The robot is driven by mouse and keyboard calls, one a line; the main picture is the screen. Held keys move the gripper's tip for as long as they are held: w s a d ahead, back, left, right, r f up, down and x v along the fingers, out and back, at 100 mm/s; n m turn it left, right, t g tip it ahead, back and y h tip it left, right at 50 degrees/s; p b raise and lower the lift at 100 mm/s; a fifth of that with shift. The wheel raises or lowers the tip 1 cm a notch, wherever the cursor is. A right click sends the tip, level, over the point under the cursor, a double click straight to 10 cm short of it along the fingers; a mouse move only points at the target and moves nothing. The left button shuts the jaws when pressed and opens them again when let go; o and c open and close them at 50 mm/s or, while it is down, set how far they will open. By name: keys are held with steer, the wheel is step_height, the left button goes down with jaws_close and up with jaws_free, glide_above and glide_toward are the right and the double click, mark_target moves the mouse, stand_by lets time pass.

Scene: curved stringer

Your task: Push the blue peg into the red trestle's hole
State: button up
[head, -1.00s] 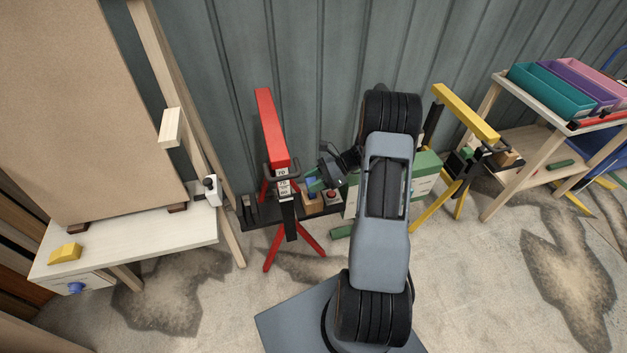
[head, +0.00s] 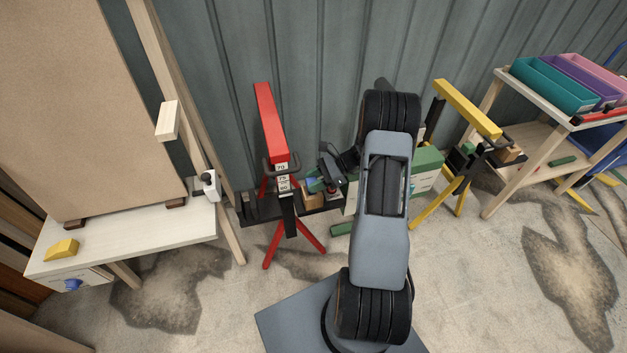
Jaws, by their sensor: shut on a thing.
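The red trestle (head: 270,122) stands left of centre against the wall, with its red beam sloping toward me and red legs on the floor. Its black post carries white number labels (head: 282,178). My gripper (head: 316,184) is just right of that post, shut on the blue peg (head: 313,184), of which only a small blue patch shows between the fingers. The trestle's hole is too small to make out, and I cannot tell whether the peg touches the post.
A dark shelf (head: 262,212) with a small wooden block (head: 313,200) lies beside the post, below my gripper. A green and white box (head: 427,170) is behind my arm. A yellow trestle (head: 466,108) and a bin rack (head: 535,125) stand right; a white table (head: 150,228) stands left.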

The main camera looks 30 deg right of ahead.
steer(key=shift+f+b, duration=0.7)
steer(key=shift+f, duration=0.4)
steer(key=o, duration=1)
steer(key=p+v, duration=0.1)
steer(key=v, duration=1.1)
steer(key=shift+s+r, duration=0.1)
